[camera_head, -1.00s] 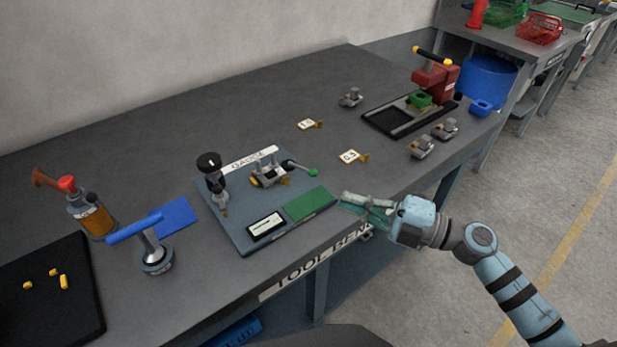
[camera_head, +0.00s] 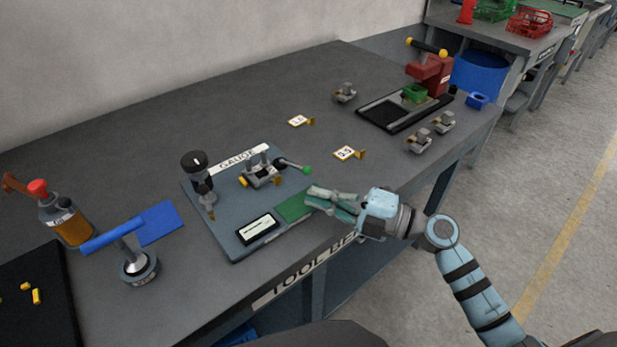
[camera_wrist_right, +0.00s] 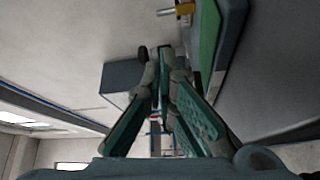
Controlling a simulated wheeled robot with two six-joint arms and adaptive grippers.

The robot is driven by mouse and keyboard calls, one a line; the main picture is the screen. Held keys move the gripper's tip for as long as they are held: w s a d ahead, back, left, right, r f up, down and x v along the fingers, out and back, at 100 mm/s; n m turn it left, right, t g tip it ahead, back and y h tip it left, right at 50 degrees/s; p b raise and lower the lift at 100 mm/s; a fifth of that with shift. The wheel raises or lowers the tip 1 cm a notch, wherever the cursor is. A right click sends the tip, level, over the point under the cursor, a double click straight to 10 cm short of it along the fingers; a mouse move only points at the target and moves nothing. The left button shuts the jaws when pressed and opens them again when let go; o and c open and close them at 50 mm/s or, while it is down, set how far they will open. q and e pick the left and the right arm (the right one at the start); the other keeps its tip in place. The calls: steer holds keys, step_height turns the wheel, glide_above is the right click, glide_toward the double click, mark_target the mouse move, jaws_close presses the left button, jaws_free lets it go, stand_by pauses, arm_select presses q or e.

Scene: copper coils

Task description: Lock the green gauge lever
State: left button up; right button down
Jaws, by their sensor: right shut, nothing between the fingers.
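The gauge lever is a dark rod with a green ball at its end (camera_head: 307,170), sticking out to the right of the metal gauge fixture (camera_head: 262,174). The fixture sits on the blue-grey gauge board (camera_head: 225,225). My right gripper (camera_head: 312,197) is shut and empty. In the head view it is in front of the green ball, over the right end of the green pad (camera_head: 290,208), apart from the ball. The wrist view shows the two green-padded fingers (camera_wrist_right: 160,85) close together at their tips, with the green pad (camera_wrist_right: 208,45) beside them. My left gripper is not in view.
A display (camera_head: 258,229) and a black dial post (camera_head: 199,180) stand on the board. Tags (camera_head: 345,153) and small metal parts (camera_head: 418,141) lie to the right. A blue-handled tool (camera_head: 138,262) stands left. The bench's front edge is under my right arm.

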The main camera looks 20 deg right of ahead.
steer(key=x, duration=0.5)
steer(key=shift+w+a+f, duration=0.1)
steer(key=shift+w, duration=0.1)
steer(key=d, duration=0.1)
steer(key=w+d+b, duration=0.1)
steer(key=d+b, duration=0.1)
steer(key=shift+w+f, duration=0.35)
steer(key=shift+f, duration=0.05)
steer(key=shift+d, duration=0.2)
steer(key=shift+r, duration=0.1)
steer(key=shift+w+d+n+g+y+b, duration=0.2)
steer(key=shift+d+n+g+y+b, duration=0.15)
steer(key=shift+b, duration=0.2)
steer(key=shift+g, duration=0.35)
